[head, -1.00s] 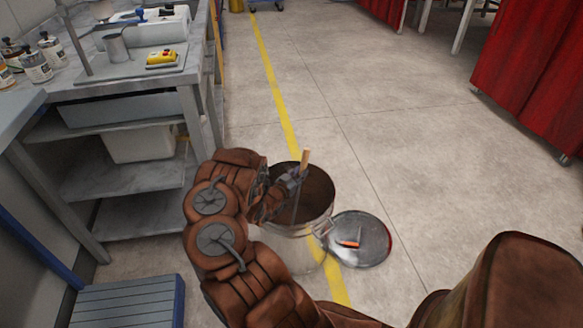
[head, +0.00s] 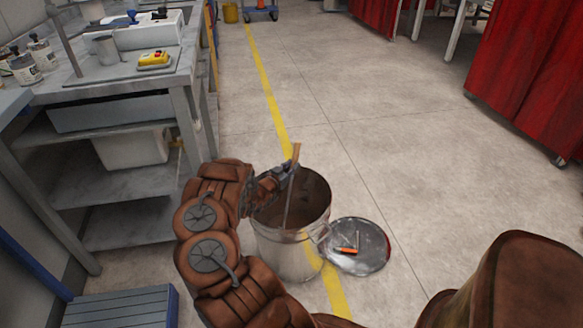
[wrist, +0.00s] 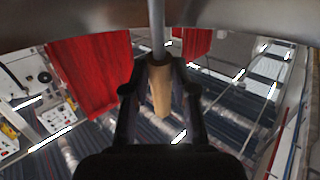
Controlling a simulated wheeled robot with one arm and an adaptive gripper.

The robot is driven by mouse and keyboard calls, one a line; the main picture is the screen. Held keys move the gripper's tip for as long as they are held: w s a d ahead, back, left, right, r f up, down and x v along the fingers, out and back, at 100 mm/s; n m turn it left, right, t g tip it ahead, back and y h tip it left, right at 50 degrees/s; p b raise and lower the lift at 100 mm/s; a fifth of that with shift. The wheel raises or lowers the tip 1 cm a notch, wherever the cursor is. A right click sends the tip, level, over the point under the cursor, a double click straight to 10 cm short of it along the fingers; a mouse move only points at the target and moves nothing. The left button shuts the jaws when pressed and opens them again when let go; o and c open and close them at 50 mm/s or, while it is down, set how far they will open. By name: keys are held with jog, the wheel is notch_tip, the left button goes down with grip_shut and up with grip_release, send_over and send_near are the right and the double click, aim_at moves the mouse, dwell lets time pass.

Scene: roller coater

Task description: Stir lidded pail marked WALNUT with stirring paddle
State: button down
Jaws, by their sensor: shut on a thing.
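The metal pail (head: 285,250) stands open on the floor, with dark brown contents showing inside. Its lid (head: 374,247) lies flat on the floor to the right of the pail. My gripper (head: 287,170) is at the pail's rim, shut on the stirring paddle (head: 290,200). The paddle's wooden handle sticks up above the fingers and its metal shaft slants down into the pail. In the wrist view, the wooden handle of the paddle (wrist: 161,92) sits between my fingers (wrist: 160,75). The paddle's lower end is hidden, and no WALNUT marking is readable.
A small orange-handled tool (head: 348,250) lies on the lid. A steel bench (head: 130,85) with shelves stands at the left, a blue-edged step (head: 122,306) at lower left. Red curtains (head: 535,85) hang at the right. The floor beyond the pail is clear.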

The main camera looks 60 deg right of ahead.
jog(key=shift+r, duration=0.1)
notch_tip(320, 180, up, 12)
jog(key=p, duration=0.9)
dwell(0.5)
notch_tip(320, 180, up, 12)
jog(key=p, duration=0.9)
jog(key=shift+p, duration=0.35)
notch_tip(320, 180, up, 12)
jog(key=p, duration=0.9)
dwell(0.5)
notch_tip(320, 180, up, 12)
jog(key=p, duration=0.8)
jog(key=shift+p, duration=0.3)
